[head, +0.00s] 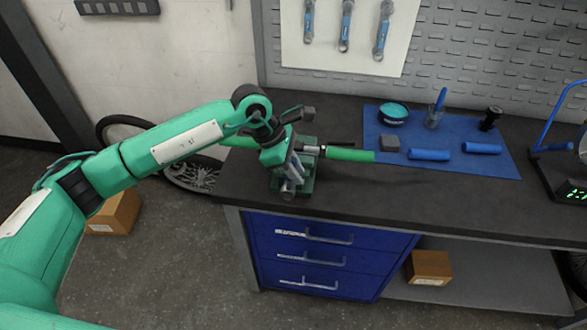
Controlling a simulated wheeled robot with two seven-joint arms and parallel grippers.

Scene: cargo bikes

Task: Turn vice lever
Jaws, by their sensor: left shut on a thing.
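The green vice (306,172) stands on the left front corner of the dark workbench. A dark bar with green grips (350,155) runs across the vice, one grip out to the right and one partly behind my arm. My left arm reaches in from the left, and my left gripper (290,172) is at the front of the vice, shut on the vice lever. The fingers and wrist cover most of the lever, so its exact angle is hard to tell. My right gripper is not in view.
On the workbench (400,215), a blue mat (480,167) holds blue grips (429,155), a grey block (389,144), a round tin (393,113) and a cup (433,118). A scale-like device (570,165) stands at right. Blue drawers (320,258) are below. The bench front is clear.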

